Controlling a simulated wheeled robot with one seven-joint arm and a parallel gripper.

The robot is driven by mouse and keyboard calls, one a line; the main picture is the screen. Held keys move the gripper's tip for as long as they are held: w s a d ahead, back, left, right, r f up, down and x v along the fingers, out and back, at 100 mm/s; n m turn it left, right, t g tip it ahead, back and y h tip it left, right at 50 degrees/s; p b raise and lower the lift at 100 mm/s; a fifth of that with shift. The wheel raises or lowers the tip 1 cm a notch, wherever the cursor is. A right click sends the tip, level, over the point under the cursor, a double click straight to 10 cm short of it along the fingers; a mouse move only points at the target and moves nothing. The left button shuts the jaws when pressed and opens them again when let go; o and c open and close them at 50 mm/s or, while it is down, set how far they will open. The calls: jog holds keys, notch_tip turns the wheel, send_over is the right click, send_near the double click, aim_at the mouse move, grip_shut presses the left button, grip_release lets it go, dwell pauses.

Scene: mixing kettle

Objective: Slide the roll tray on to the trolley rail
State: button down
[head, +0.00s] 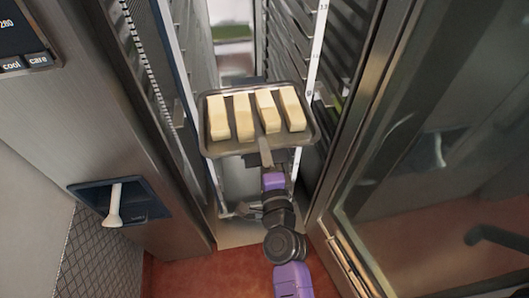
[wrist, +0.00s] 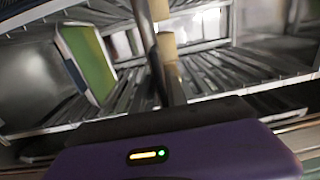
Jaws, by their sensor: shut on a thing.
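The dark roll tray (head: 237,147) holds several pale, block-shaped rolls (head: 268,112) in a row. It looks about level, between the uprights of the tall trolley (head: 316,50), at the oven opening. I cannot tell whether its side rims rest on a rail. My gripper (head: 265,150) is shut on the middle of the tray's near edge, with my arm coming from below. In the wrist view my gripper (wrist: 168,75) partly hides a pale roll (wrist: 167,45); the tray is hard to make out there. Trolley rails (wrist: 215,68) run across behind.
The open glass door (head: 440,130) stands close on the right. The steel oven front (head: 90,110) with a recessed handle (head: 114,205) is on the left. A green panel (wrist: 88,62) shows at left in the wrist view. Red floor (head: 225,272) is clear in front.

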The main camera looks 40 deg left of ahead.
jog(key=shift+w+r, duration=0.1)
jog(key=shift+r, duration=0.15)
jog(key=shift+f+b+x, duration=0.15)
jog(key=shift+b+x, duration=0.45)
jog(key=shift+x, duration=1.55)
jog(key=shift+f+b+x, duration=0.1)
jog(key=shift+b+x, duration=0.45)
jog(key=shift+x, duration=1.6)
jog(key=shift+w+a, duration=0.15)
jog(key=shift+b+x, duration=1.8)
jog(key=shift+x, duration=1.15)
jog(key=c, duration=1.2)
grip_release()
jog(key=shift+f, duration=0.1)
jog(key=shift+c, duration=0.2)
jog(key=shift+o, duration=0.2)
jog(key=shift+f, duration=0.4)
jog(key=o, duration=0.4)
jog(key=shift+r, duration=0.1)
